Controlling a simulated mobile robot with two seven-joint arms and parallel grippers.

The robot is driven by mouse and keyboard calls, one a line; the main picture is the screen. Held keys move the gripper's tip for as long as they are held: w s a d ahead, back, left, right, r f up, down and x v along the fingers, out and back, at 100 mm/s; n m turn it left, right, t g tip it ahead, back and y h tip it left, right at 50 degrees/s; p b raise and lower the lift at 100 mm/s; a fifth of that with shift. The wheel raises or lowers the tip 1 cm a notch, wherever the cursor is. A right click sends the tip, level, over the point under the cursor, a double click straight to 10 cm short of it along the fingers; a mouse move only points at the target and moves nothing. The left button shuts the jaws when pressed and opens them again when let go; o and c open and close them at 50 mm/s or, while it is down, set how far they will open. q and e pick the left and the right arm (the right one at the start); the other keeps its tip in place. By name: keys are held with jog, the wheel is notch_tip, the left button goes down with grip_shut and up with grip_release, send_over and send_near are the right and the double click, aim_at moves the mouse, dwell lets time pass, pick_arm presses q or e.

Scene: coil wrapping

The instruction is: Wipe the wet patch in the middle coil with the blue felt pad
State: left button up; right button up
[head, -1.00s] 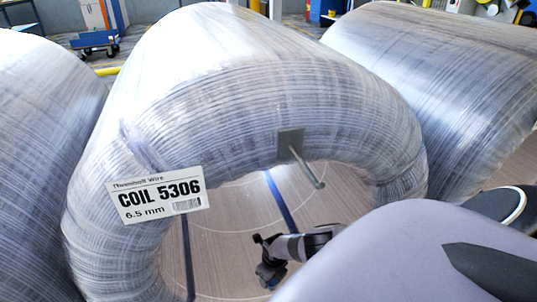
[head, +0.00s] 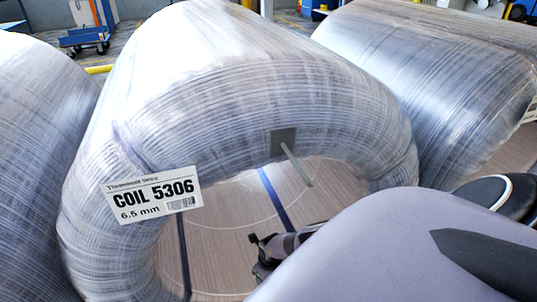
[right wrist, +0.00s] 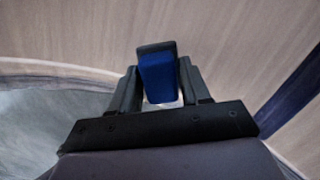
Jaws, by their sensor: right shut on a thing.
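The middle coil (head: 250,90) stands in the centre of the head view, wrapped in clear film, with a white label (head: 153,195) reading COIL 5306. Its open bore (head: 225,225) shows a brown lining with dark blue bands. My right gripper (head: 262,255) is inside the bore opening, low and right of its middle. In the right wrist view it is shut on the blue felt pad (right wrist: 158,75), which sits between the fingers in front of the brown lining. I cannot make out the wet patch. My left gripper is not in view.
A grey plate with a metal rod (head: 297,165) sticks out at the bore's upper rim. Another coil (head: 40,150) stands close at the left and one (head: 430,80) at the right. A blue cart (head: 85,38) is on the floor behind.

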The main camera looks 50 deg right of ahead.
aim_at(257, 256)
jog(key=shift+w+d+f+b, duration=0.35)
jog(key=shift+w+d+b, duration=0.15)
jog(key=shift+w+b, duration=0.1)
jog(key=shift+c, duration=0.5)
jog(key=shift+w+d+b, duration=0.6)
jog(key=shift+w+b, duration=0.3)
jog(key=shift+w, duration=0.05)
jog(key=shift+w+d+b, duration=0.3)
jog(key=shift+w+b, duration=0.35)
jog(key=shift+w+d+r, duration=0.1)
jog(key=shift+w+d, duration=0.05)
jog(key=shift+w, duration=0.15)
jog(key=w+b, duration=0.1)
jog(key=d+b, duration=0.1)
jog(key=shift+w+b, duration=0.3)
jog(key=shift+w, duration=0.05)
jog(key=shift+w+d+b, duration=0.35)
jog(key=shift+w+b, duration=0.4)
jog(key=shift+w+r, duration=0.1)
jog(key=shift+r, duration=0.15)
